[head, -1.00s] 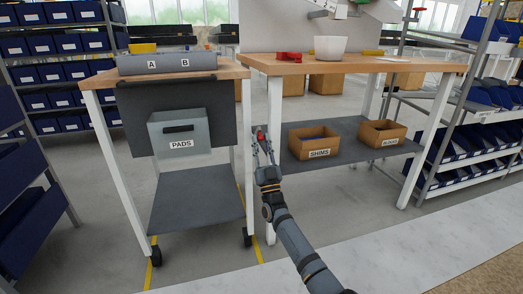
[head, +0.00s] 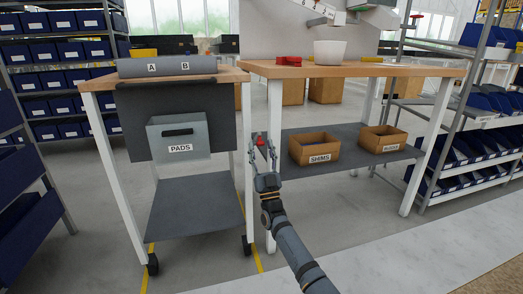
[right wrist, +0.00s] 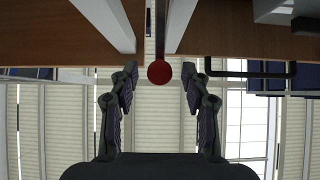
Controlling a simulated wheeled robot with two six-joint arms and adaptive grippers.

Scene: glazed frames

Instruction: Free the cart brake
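The cart (head: 196,213) stands at the left, with a wooden top, white legs, a grey lower shelf and black castors. A lever with a red ball knob (head: 260,141) shows beside the cart's right side, in the gap before the workbench. My right gripper (head: 263,143) is open, its fingers on either side of the knob in the head view. In the right wrist view, the red knob (right wrist: 159,73) sits between the two spread fingertips, with clear space to each. The lever's lower end is hidden. My left gripper is not in view.
A workbench (head: 350,70) stands close to the right of the cart, with a white leg near my gripper. Its lower shelf holds a SHIMS box (head: 315,150) and another box (head: 382,139). A PADS bin (head: 178,139) hangs on the cart.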

